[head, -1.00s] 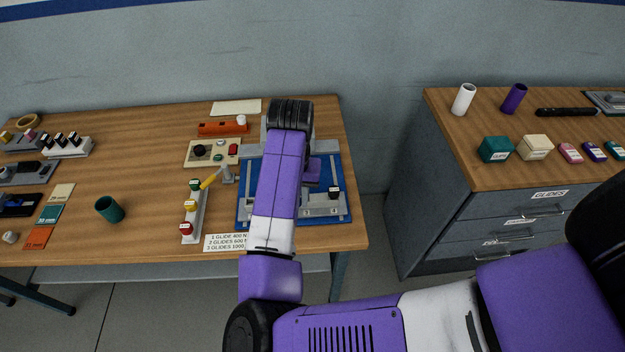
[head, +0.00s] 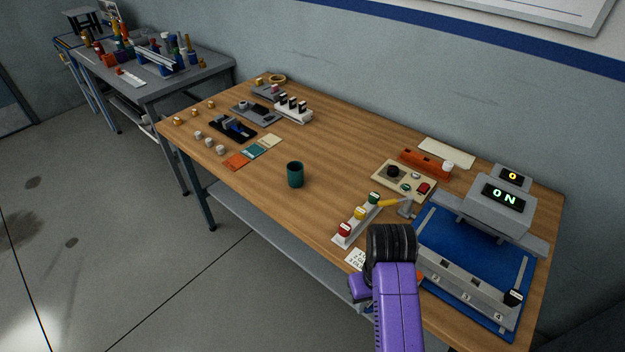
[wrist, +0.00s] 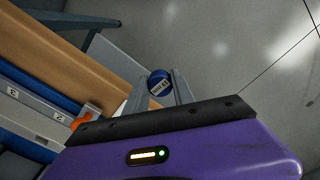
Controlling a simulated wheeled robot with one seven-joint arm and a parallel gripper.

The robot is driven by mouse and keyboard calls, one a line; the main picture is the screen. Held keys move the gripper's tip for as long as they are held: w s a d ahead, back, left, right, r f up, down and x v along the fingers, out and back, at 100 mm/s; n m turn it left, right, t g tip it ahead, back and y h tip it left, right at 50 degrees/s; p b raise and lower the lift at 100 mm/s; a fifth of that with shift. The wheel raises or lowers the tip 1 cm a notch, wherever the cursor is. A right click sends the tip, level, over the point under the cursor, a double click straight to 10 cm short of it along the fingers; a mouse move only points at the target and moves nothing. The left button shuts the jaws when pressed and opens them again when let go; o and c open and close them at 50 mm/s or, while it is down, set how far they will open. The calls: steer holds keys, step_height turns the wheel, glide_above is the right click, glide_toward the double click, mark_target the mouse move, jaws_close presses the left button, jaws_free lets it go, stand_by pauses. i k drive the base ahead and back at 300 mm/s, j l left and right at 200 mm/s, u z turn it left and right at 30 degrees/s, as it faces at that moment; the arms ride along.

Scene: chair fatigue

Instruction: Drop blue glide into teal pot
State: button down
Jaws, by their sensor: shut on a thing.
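The blue glide (wrist: 160,83), a small round cap with a pale label, sits between the fingertips of my gripper (wrist: 161,90) in the wrist view. My gripper is shut on it, with the floor showing beyond. In the head view my purple arm hides the fingers and the glide, near the table's front edge. The teal pot (head: 295,175) stands upright and open-topped on the table, left of my arm and well apart from it. The wrist view does not show the pot.
A rack with red, yellow and green caps (head: 359,219) stands between my arm and the pot. The blue-based test rig (head: 470,250) is right of my arm, with its display reading ON. A control box (head: 403,180) lies behind. The wood around the pot is clear.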

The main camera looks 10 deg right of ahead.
mark_target(295, 184)
steer(key=i+j, duration=1.05)
steer(key=i+u, duration=0.05)
